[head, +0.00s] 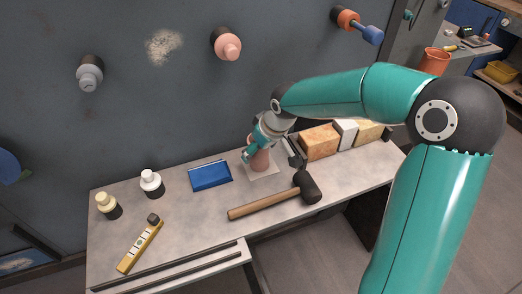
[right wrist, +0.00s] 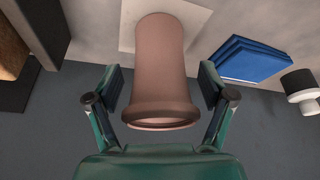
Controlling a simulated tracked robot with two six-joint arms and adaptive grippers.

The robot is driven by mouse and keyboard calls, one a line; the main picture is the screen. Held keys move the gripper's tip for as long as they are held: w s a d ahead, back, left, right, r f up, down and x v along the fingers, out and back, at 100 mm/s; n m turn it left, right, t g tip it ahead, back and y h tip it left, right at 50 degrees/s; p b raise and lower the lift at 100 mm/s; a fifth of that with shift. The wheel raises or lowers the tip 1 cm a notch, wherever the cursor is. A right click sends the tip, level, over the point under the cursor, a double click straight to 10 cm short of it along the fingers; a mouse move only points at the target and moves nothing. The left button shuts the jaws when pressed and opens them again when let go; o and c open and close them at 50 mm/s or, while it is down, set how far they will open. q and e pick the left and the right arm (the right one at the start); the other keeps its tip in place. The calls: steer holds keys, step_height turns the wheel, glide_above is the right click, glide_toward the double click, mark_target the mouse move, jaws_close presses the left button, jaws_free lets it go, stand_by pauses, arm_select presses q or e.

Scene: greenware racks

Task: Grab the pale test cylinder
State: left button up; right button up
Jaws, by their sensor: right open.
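The test cylinder (head: 261,161) is a dull pinkish-brown cylinder standing on a pale square sheet (head: 266,174) on the bench. In the head view its upper part is hidden behind my right gripper (head: 256,148). In the right wrist view the cylinder (right wrist: 160,60) widens to a flared rim at the end closest to my palm. The two fingers of my right gripper (right wrist: 161,84) are open, one on each side of it, with a visible gap on both sides. My left gripper is not in view.
A mallet (head: 265,203) lies just in front of the cylinder. A blue tray (head: 210,175) is to its left, blocks (head: 319,142) to its right. Two small bottles (head: 151,183) and a yellow level (head: 140,246) are at the left. Knobs (head: 227,44) stick out of the wall behind.

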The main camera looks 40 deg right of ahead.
steer(key=c, duration=1.3)
steer(key=shift+r, duration=0.1)
